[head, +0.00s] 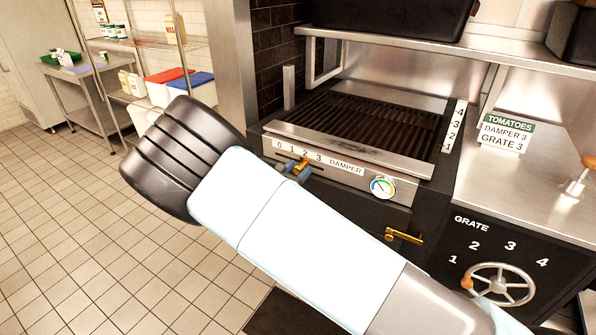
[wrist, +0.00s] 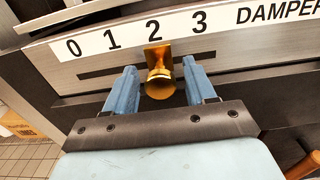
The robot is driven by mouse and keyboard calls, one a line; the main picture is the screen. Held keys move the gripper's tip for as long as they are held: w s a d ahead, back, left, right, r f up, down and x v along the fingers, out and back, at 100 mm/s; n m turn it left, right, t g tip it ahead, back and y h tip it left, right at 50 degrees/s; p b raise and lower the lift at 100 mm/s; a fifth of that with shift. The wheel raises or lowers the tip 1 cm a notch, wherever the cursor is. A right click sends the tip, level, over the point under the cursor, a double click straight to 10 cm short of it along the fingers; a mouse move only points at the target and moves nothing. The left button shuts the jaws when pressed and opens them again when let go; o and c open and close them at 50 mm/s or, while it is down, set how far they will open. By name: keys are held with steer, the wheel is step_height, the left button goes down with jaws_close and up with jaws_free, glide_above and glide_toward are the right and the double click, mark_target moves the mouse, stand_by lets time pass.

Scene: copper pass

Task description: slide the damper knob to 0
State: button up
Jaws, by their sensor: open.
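The damper knob (wrist: 158,82) is a brass knob on a brass plate in a dark horizontal slot, standing below the 2 of the damper scale (wrist: 92,43). In the head view the brass knob (head: 303,164) shows on the front of the grill, under its label strip (head: 347,168). My gripper (wrist: 160,78) is open, with one blue finger on each side of the knob. Gaps show between the fingers and the knob. In the head view my gripper (head: 297,170) is partly hidden behind my arm.
A temperature gauge (head: 383,187) and a brass door handle (head: 404,236) lie right of the knob. A grate handwheel (head: 498,285) is at lower right. A sign (head: 505,132) reads damper 3, grate 3. In the wrist view, the slot (wrist: 100,75) is clear left of the knob.

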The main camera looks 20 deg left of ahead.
jaws_close()
stand_by(0.5)
